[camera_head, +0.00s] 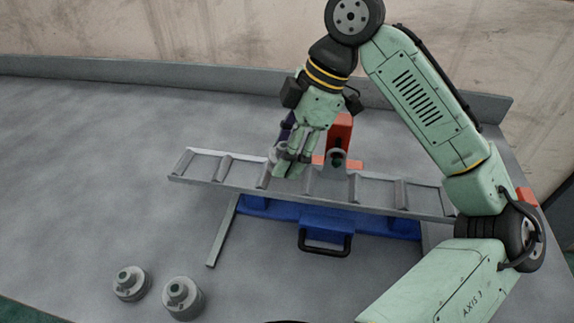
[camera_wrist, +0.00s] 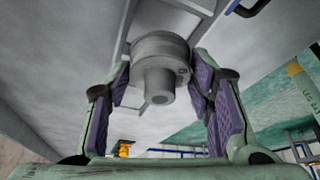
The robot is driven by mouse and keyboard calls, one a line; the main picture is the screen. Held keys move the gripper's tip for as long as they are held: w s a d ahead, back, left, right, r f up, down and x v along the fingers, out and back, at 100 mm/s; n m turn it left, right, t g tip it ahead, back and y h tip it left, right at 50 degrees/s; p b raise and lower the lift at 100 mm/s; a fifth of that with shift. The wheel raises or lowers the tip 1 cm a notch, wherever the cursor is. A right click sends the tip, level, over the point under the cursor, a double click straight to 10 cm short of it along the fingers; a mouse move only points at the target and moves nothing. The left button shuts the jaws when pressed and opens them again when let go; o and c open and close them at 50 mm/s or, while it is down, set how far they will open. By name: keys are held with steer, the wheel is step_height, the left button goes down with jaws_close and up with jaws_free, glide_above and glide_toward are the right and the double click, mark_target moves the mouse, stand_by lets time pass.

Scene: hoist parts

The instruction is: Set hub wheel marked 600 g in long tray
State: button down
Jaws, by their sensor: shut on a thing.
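My gripper (camera_head: 287,165) is shut on a grey hub wheel, over the left-middle part of the long tray. In the wrist view the hub wheel (camera_wrist: 160,52) sits between the purple finger pads, its narrow boss facing the camera. In the head view the fingers largely hide it. The long tray (camera_head: 243,178) is a grey, ladder-like rack with cross dividers. I cannot tell whether the held wheel touches the tray. Two more grey hub wheels stand on the bench at front left, one (camera_head: 130,284) beside the other (camera_head: 182,297).
A blue case (camera_head: 315,222) with a black handle lies in front of and under the tray. The bench's left side is clear.

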step_height(320, 180, down, 3)
steer(key=shift+d+f+b, duration=0.1)
steer(key=shift+f+b, duration=0.1)
steer(key=shift+b, duration=1)
steer(key=shift+r, duration=0.15)
steer(key=shift+s, duration=0.1)
steer(key=c, duration=1.1)
jaws_free()
steer(key=shift+o, duration=0.2)
steer(key=v, duration=1.2)
